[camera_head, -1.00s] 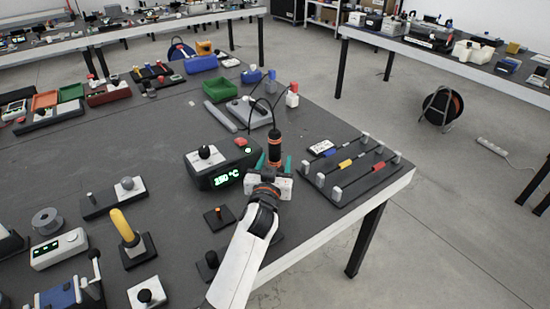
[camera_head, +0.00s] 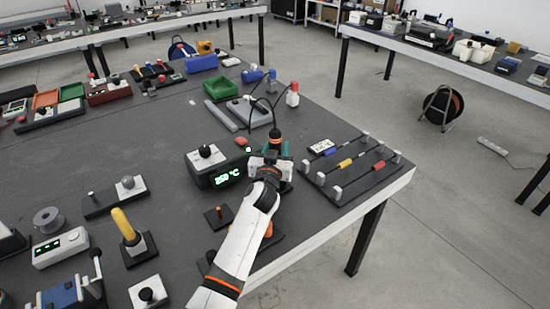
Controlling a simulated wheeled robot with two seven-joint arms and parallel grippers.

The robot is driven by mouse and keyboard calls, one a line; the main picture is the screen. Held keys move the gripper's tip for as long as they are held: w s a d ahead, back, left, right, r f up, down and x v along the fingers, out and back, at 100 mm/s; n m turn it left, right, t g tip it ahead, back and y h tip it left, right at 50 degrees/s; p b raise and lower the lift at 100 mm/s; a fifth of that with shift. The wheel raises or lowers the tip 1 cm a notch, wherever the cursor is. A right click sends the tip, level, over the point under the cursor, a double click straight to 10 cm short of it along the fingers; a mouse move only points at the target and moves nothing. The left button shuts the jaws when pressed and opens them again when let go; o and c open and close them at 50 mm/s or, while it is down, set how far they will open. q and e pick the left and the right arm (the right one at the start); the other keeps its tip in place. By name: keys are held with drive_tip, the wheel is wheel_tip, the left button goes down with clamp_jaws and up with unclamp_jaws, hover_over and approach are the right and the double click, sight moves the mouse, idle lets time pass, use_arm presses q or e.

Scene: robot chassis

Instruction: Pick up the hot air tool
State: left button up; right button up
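The hot air tool (camera_head: 275,134) stands upright beside its dark station (camera_head: 216,174), whose green display reads 250 °C. Its black upper end shows, with a cable rising from it; the handle below is mostly hidden by my gripper. A teal fingertip shows on the right side of the tool. Whether the fingers are closed on the handle cannot be told. My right gripper is not in view.
A slider board (camera_head: 352,166) lies close on the right, near the table edge. A grey bracket (camera_head: 242,112) and a red-capped bottle (camera_head: 292,96) stand behind. A small dark block with an orange peg (camera_head: 218,215) is left of my arm. The dark table (camera_head: 150,150) has clear room left of the station.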

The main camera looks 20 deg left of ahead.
use_arm(q)
drive_tip(key=c, duration=0.6)
drive_tip(key=shift+r, duration=0.1)
wheel_tip(320, 180, up, 10)
drive_tip(key=shift+f+p, duration=0.1)
drive_tip(key=shift+p, duration=0.55)
